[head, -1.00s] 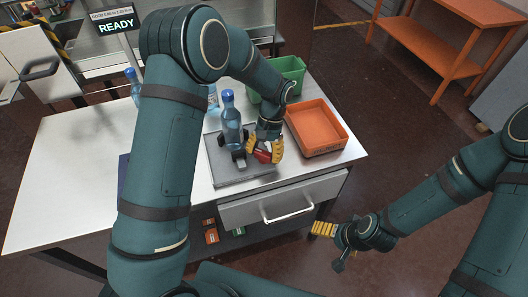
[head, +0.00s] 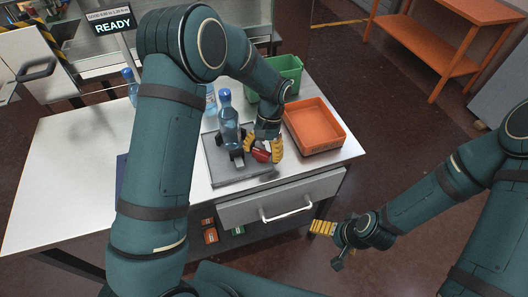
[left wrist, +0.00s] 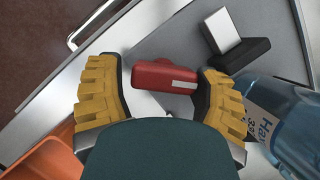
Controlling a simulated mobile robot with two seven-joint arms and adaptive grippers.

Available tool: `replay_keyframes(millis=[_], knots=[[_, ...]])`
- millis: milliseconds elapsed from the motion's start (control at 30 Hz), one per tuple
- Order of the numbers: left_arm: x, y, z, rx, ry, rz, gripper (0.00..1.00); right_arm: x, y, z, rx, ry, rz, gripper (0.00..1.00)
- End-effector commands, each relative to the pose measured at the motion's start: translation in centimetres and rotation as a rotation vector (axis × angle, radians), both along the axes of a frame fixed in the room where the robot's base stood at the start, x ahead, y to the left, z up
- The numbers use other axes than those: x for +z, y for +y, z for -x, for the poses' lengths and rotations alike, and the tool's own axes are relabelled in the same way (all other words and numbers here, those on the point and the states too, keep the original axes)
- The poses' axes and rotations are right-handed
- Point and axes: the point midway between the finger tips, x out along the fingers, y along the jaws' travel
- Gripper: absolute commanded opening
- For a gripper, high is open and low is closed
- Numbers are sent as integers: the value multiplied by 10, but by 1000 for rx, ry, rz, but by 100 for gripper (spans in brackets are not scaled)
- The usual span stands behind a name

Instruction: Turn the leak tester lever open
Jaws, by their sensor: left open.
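The leak tester is a grey plate (head: 212,167) on the white table, with dark clamps and a clear blue-capped bottle (head: 228,125) standing upright on it. Its red lever (head: 260,156) is at the plate's right side, and shows in the left wrist view (left wrist: 163,76). My left gripper (head: 264,153) is open, with its yellow fingers on either side of the lever. In the left wrist view the lever's right end lies close to the right finger, with a gap at the left; contact is unclear. My right gripper (head: 322,228) hangs off the table's front right; its opening is unclear.
An orange tray (head: 340,141) lies right of the tester, with a green bin (head: 292,68) behind it. More bottles (head: 130,83) stand at the back. A drawer with a handle (head: 287,211) is below. A sign (head: 113,26) reads READY.

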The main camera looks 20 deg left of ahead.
Motion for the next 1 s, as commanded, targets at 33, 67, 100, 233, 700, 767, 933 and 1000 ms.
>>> replay_keyframes(millis=[33, 67, 100, 233, 700, 767, 933, 1000], knots=[[3, 6, 1, 8, 9, -12, 93, 0, 0, 0, 0, 0, 0, 100], [6, 6, -1, 8, 8, -11, 93, 0, 0, 0, 0, 0, 0, 100], [10, 5, -3, 8, 5, -10, 93, 0, 0, 0, 0, 0, 0, 100], [27, 2, -11, 7, 2, -8, 93, 0, 0, 0, 0, 0, 0, 100], [72, -8, -31, 0, 0, -1, 93, 0, 0, 0, 0, 0, 0, 100], [73, -8, -31, 0, 1, -1, 93, 0, 0, 0, 0, 0, 0, 100], [73, -8, -31, -1, 1, -1, 93, 0, 0, 0, 0, 0, 0, 100], [73, -9, -31, -1, 1, -1, 93, 0, 0, 0, 0, 0, 0, 100]])
